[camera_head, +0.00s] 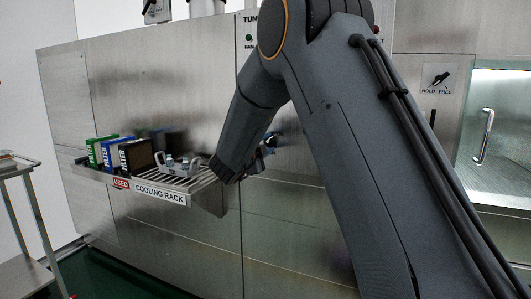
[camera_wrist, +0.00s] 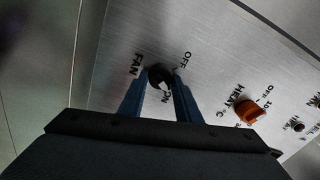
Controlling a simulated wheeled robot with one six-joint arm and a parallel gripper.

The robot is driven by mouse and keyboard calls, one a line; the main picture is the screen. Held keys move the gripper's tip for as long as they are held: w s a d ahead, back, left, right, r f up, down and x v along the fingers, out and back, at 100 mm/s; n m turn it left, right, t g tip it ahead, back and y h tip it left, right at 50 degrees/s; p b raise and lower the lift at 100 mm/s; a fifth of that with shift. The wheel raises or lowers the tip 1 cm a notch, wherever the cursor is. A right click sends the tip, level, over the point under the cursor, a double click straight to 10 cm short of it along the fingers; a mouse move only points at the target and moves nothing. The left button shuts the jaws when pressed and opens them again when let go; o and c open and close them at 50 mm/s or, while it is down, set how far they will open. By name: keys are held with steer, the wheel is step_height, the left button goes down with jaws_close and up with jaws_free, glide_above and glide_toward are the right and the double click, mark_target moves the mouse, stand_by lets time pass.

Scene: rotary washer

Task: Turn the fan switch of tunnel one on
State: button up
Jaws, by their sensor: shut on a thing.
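The fan switch is a small black knob (camera_wrist: 157,73) on a brushed metal panel in the wrist view. The labels FAN, OFF and ON stand around it. A white patch shows on its lower side, near the ON label, but its exact setting is hard to read. My gripper (camera_wrist: 160,80) has its two blue fingers on either side of the knob and is shut on it. In the head view my gripper (camera_head: 268,145) is at the metal wall, and my arm hides the switch and most of the tunnel's sign.
An orange HEAT knob (camera_wrist: 250,111) sits right of the fan switch, with smaller knobs beyond. In the head view, a cooling rack (camera_head: 180,185) juts from the wall left of my gripper, holding several boxes (camera_head: 136,155). A cart (camera_head: 20,175) stands at far left.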

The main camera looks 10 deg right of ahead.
steer(key=shift+m+b, duration=1.35)
steer(key=shift+m, duration=0.05)
steer(key=o, duration=1)
steer(key=v, duration=0.7)
steer(key=shift+s+a+b, duration=0.25)
steer(key=shift+b, duration=0.1)
